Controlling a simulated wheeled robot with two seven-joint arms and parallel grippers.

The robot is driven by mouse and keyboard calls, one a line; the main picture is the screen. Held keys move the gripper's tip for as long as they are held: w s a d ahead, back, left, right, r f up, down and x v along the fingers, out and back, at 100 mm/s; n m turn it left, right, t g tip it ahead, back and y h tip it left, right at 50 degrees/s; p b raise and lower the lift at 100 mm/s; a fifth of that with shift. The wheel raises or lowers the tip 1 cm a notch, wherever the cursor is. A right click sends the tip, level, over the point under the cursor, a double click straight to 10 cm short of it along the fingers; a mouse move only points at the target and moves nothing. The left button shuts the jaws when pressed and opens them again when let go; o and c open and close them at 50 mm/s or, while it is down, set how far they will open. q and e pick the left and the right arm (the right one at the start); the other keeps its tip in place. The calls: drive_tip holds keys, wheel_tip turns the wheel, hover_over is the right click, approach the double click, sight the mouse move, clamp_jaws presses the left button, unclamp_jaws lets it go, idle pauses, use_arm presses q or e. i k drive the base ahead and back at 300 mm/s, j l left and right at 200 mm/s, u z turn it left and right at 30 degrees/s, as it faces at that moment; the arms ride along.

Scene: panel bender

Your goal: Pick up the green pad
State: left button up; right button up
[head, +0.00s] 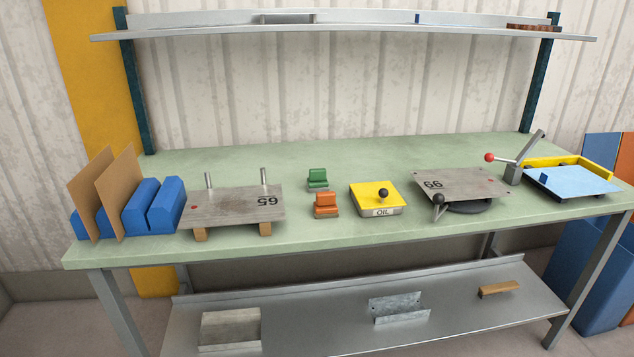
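The green pad (317,179) is a small block with a raised grip on top. It lies on the pale green workbench (300,148), a little right of the metal plate marked 65. An orange pad (326,206) of the same shape lies just in front of it, toward the bench's front edge. Nothing covers the green pad. Neither of my grippers shows in the head view.
The 65 plate (235,207), with two upright pins, rests on wooden blocks to the left. A yellow-lidded OIL box (376,196) and the 66 plate (460,184) stand to the right. A shelf (350,27) spans above. The bench behind the pads is clear.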

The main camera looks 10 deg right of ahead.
sight(317, 181)
drive_tip(key=i+l+u, duration=0.35)
drive_tip(key=l+u, duration=0.2)
drive_tip(key=i+l+u, duration=0.1)
drive_tip(key=l+u, duration=0.15)
drive_tip(key=l, duration=0.25)
drive_tip(key=i+l+u, duration=0.1)
drive_tip(key=l+u, duration=0.15)
drive_tip(key=l, duration=0.15)
